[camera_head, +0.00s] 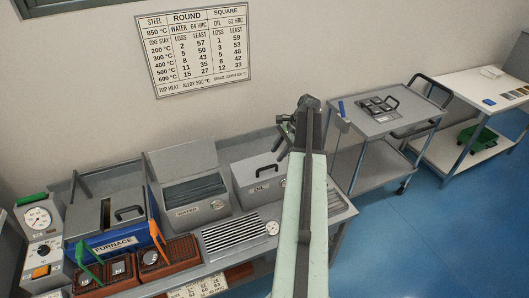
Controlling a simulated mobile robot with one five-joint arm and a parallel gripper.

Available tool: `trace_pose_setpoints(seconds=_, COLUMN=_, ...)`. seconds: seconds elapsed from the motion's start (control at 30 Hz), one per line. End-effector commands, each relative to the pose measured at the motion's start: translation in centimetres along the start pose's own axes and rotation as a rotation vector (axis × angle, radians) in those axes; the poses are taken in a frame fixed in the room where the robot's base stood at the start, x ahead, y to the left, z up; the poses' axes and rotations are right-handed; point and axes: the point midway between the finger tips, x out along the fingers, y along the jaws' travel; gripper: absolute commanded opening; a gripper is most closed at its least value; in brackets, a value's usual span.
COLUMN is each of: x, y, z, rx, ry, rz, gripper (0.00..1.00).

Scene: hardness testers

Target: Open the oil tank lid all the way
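The grey oil tank (250,201), labelled OIL, stands on the bench to the left of my arm. Its lid (247,171) lies flat and shut, with a black handle (267,170) on top. My gripper (291,133) is at the far end of my pale green arm, up and to the right of the lid in the picture. It appears apart from the handle. The fingers are small and dark, and I cannot tell whether they are open. My arm hides the bench just right of the tank.
The water tank (197,212) stands left of the oil tank with its lid (182,158) raised. A slatted rack (231,236) lies in front. The furnace (113,240) and brown trays (170,259) are further left. A grey cart (378,126) stands right, with blue floor around it.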

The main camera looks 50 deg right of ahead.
Motion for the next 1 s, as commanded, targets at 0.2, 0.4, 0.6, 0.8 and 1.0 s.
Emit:
trace_pose_setpoints(seconds=0.2, x=-0.9, y=0.5, z=-1.7, rx=0.057, ry=-0.005, rz=-0.017, gripper=0.36)
trace_pose_setpoints(seconds=0.4, x=1.1, y=0.5, z=-1.7, rx=0.053, ry=-0.004, rz=-0.016, gripper=0.36)
trace_pose_setpoints(seconds=0.6, x=4.9, y=0.5, z=-1.6, rx=0.049, ry=-0.005, rz=-0.014, gripper=0.36)
trace_pose_setpoints(seconds=0.8, x=7.2, y=0.3, z=-1.3, rx=0.047, ry=-0.005, rz=-0.013, gripper=0.36)
trace_pose_setpoints(seconds=1.0, x=7.0, y=0.1, z=-1.1, rx=0.047, ry=-0.005, rz=-0.013, gripper=0.36)
